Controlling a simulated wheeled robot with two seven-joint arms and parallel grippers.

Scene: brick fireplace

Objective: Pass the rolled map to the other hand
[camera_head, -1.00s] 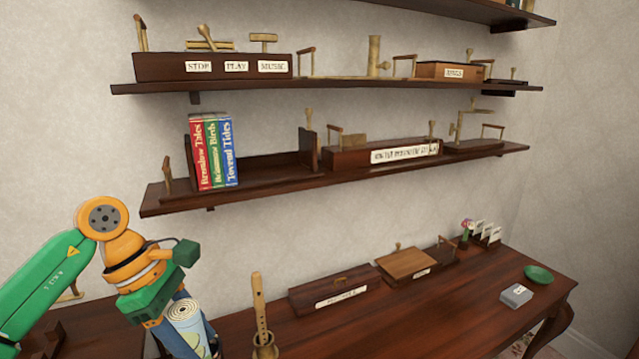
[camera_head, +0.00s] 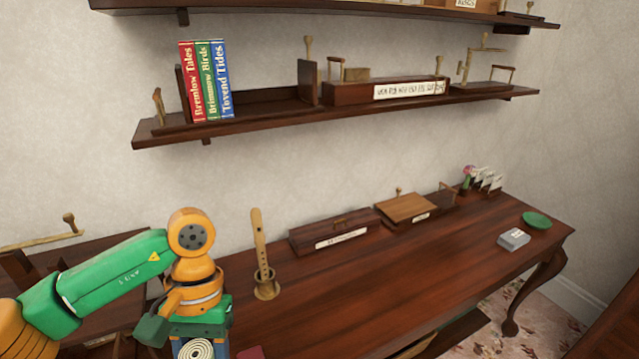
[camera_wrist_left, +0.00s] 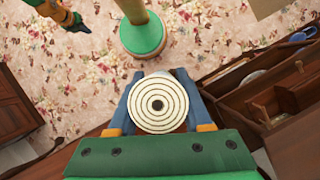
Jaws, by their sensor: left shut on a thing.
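The rolled map (camera_head: 197,349) shows its round spiral end at the bottom edge of the head view, with the rest cut off. In the left wrist view the map (camera_wrist_left: 158,103) faces the camera end-on. My left gripper (camera_wrist_left: 159,112) is shut on it, with one blue finger on each side. In the head view the left gripper hangs beside the dark desk's left part. My right arm shows small at the top left of the left wrist view, its gripper (camera_wrist_left: 77,23) away from the map; its fingers are too small to read.
A wooden recorder (camera_head: 260,245) stands in a holder on the desk (camera_head: 350,290), close to my left arm. Labelled boxes (camera_head: 330,232), a green dish (camera_head: 537,220) and a grey box (camera_head: 514,239) are farther right. A shelf with books (camera_head: 207,80) is above. The desk's front middle is clear.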

